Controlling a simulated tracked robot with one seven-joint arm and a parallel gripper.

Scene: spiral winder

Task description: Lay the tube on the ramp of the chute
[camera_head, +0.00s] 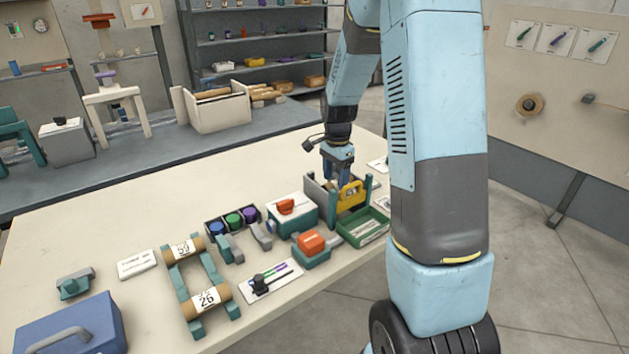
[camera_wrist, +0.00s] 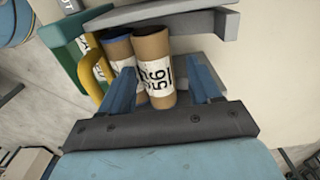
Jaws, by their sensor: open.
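My gripper (camera_head: 338,172) reaches down into the grey-walled chute (camera_head: 318,192), which has a yellow gate (camera_head: 351,194) and teal posts. In the wrist view my gripper (camera_wrist: 163,82) is open, with blue fingers on either side. Two brown cardboard tubes are side by side there. The nearer tube (camera_wrist: 153,48), with a white numbered label and dark end, is between the fingers. The other tube (camera_wrist: 118,50), with a blue end, is by the left finger. The yellow gate also shows in the wrist view (camera_wrist: 92,64). Contact between fingers and tube cannot be told.
A green tray (camera_head: 365,240) sits in front of the chute. Tubes labelled 59 (camera_head: 183,250) and 26 (camera_head: 207,299) rest on a teal stand. Colored cups, an orange-topped device (camera_head: 312,244) and a blue toolbox (camera_head: 72,328) stand nearby. The table's far left is clear.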

